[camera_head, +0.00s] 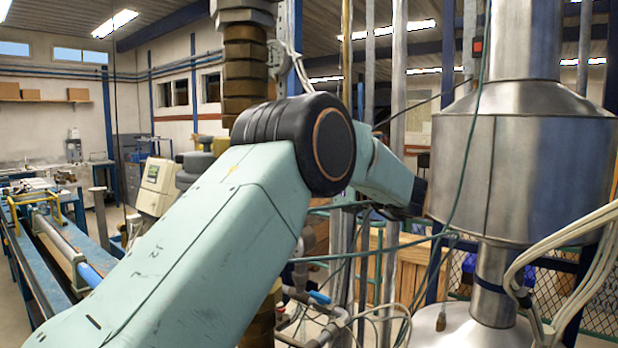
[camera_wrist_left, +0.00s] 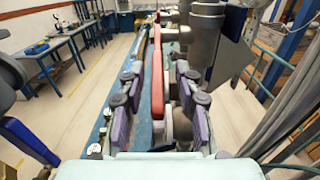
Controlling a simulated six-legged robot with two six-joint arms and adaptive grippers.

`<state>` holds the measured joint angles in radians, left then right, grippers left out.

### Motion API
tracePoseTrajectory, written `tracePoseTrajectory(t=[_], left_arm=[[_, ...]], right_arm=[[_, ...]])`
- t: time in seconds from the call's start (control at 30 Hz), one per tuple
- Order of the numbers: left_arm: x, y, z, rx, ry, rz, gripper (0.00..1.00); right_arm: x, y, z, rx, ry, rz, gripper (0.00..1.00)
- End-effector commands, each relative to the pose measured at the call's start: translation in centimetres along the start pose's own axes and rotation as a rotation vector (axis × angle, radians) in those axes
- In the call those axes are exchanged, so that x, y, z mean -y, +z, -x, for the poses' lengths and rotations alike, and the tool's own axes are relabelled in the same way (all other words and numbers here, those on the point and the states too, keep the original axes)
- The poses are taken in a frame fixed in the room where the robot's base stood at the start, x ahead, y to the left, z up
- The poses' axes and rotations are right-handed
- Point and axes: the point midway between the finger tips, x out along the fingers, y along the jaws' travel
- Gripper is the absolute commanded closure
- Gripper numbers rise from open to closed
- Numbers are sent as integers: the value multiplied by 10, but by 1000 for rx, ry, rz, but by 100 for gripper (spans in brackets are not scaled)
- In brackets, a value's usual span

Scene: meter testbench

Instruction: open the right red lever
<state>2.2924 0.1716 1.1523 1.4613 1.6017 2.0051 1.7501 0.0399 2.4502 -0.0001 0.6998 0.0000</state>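A long red lever (camera_wrist_left: 157,82) shows in the left wrist view, pointing away from the camera above the blue bench. My left gripper (camera_wrist_left: 157,73) is open, with one purple-grey finger on each side of the lever. Gaps show between the lever and both fingers, so it is not clamped. Only one red lever is visible, and I cannot tell from this view alone whether it is the right one. In the head view my pale green arm blocks the middle, and no red lever can be made out there. My right gripper is in neither view.
Grey metal pipework (camera_wrist_left: 204,40) stands close to the right of the lever. A large steel vessel (camera_head: 525,170) with hanging cables fills the right of the head view. A blue bench (camera_head: 95,220) with a pipe stands at the left. Open floor (camera_wrist_left: 85,100) lies left of the bench.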

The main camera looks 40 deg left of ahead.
Motion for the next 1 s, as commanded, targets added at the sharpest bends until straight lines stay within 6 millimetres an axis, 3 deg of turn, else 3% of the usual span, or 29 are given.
tracePoseTrajectory(t=[0.33,0.73,1.0], left_arm=[[2,0,-6,1,0,1,66],[3,-1,-5,0,-1,0,99],[3,0,-5,2,0,1,100]], right_arm=[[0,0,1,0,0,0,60],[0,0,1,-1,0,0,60],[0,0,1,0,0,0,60]])
